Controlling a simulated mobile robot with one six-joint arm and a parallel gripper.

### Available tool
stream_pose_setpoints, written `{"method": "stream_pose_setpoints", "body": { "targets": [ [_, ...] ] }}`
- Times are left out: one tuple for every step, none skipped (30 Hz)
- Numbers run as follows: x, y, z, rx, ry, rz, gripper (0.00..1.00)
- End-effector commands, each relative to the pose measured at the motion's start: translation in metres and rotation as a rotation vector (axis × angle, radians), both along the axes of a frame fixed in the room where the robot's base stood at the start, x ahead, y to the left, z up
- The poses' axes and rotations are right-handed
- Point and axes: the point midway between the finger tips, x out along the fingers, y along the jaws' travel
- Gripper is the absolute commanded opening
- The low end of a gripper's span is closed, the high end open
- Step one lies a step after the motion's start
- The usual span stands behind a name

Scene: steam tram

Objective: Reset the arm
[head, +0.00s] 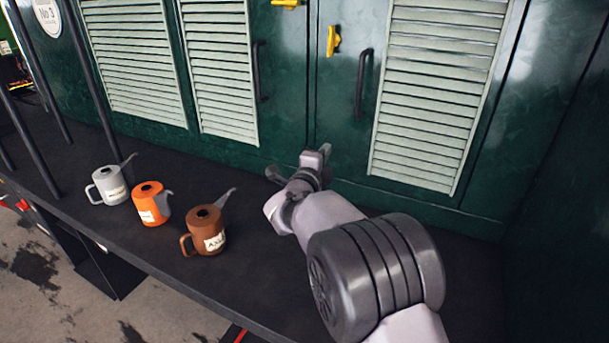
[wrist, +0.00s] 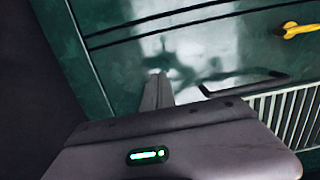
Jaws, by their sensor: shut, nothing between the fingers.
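My arm reaches from the lower right of the head view toward the dark green cabinet wall (head: 345,120). My gripper (head: 324,150) is in front of the wall's lower part, above the dark shelf (head: 270,280). In the wrist view its fingers (wrist: 158,88) lie together with nothing between them, and the green wall (wrist: 125,75) is beyond them. I cannot tell how far the fingertips are from the wall.
A grey can (head: 110,186), an orange can (head: 150,204) and a brown can (head: 205,231) stand upright on the shelf, left of my arm. Black door handles (head: 363,85) and yellow latches (head: 333,41) stick out from the wall. Dark posts (head: 92,75) rise at the left.

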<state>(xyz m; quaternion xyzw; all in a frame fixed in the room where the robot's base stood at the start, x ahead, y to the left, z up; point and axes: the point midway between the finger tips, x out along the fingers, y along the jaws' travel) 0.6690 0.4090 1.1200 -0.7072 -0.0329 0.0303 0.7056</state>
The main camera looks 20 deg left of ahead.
Motion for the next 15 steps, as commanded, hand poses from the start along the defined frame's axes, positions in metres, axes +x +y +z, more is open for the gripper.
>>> {"method": "stream_pose_setpoints", "body": {
  "targets": [
    [-0.013,0.000,0.004,-0.002,0.001,0.002,0.00],
    [-0.021,0.001,0.004,0.000,0.000,0.001,0.00],
    [-0.031,0.001,0.003,-0.001,0.001,0.001,0.00],
    [-0.038,0.001,0.003,0.000,0.002,0.001,0.00],
    [-0.045,0.001,0.003,-0.001,0.000,0.002,0.00],
    [-0.054,0.001,0.003,0.000,0.001,0.002,0.00],
    [-0.060,0.001,0.003,0.000,0.001,0.001,0.00],
    [-0.065,0.001,0.002,0.001,0.001,0.001,0.00],
    [-0.071,0.002,0.002,0.000,0.001,0.001,0.00],
    [-0.074,0.001,0.001,0.000,0.002,0.001,0.00],
    [-0.076,0.001,0.001,0.000,0.002,0.000,0.00],
    [-0.078,0.001,0.001,0.001,0.001,-0.001,0.00],
    [-0.080,0.001,0.001,0.001,0.001,-0.001,0.00],
    [-0.080,0.001,0.001,0.002,0.001,-0.001,0.00],
    [-0.081,0.001,0.001,0.002,0.001,-0.001,0.00]
  ]
}}
